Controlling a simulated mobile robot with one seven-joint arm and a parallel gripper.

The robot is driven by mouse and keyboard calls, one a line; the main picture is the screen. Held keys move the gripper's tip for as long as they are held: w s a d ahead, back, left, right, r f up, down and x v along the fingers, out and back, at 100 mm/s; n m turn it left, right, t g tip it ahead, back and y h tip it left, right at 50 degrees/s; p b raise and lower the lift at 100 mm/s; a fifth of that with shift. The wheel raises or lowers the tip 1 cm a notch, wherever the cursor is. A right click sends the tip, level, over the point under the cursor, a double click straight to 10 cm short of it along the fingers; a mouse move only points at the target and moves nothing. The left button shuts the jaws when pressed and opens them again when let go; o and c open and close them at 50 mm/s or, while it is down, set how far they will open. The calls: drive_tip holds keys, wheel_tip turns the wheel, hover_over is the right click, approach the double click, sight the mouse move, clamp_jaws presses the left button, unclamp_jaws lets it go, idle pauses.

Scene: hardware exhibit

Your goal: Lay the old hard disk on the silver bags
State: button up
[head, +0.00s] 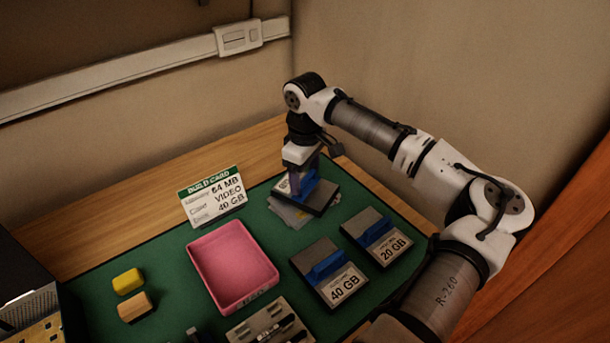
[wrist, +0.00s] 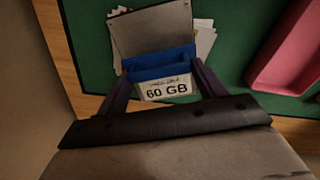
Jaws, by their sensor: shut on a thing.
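My gripper (head: 299,184) is at the back of the green mat, shut on the blue grip of a dark, flat hard disk (head: 321,198). In the wrist view my fingers (wrist: 162,76) stand either side of that blue grip, and the disk (wrist: 153,32) carries a white "60 GB" label. The silver bags (head: 289,213) lie in a loose pile under the disk, with edges sticking out; they also show beside it in the wrist view (wrist: 205,42). The disk looks about flat over the pile. I cannot tell whether it touches the bags.
Disks labelled 40 GB (head: 326,277) and 20 GB (head: 377,238) lie in front on the green mat (head: 160,262). A pink tray (head: 234,303) is left of them. A build card (head: 213,200) stands behind it. Yellow (head: 128,281) and tan (head: 134,307) blocks lie left.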

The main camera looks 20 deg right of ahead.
sight(305, 177)
drive_tip(key=shift+f, duration=0.6)
drive_tip(key=shift+f, duration=0.1)
drive_tip(key=o, duration=0.8)
drive_tip(key=shift+c, duration=0.2)
wheel_tip(305, 177, up, 12)
drive_tip(key=b, duration=0.2)
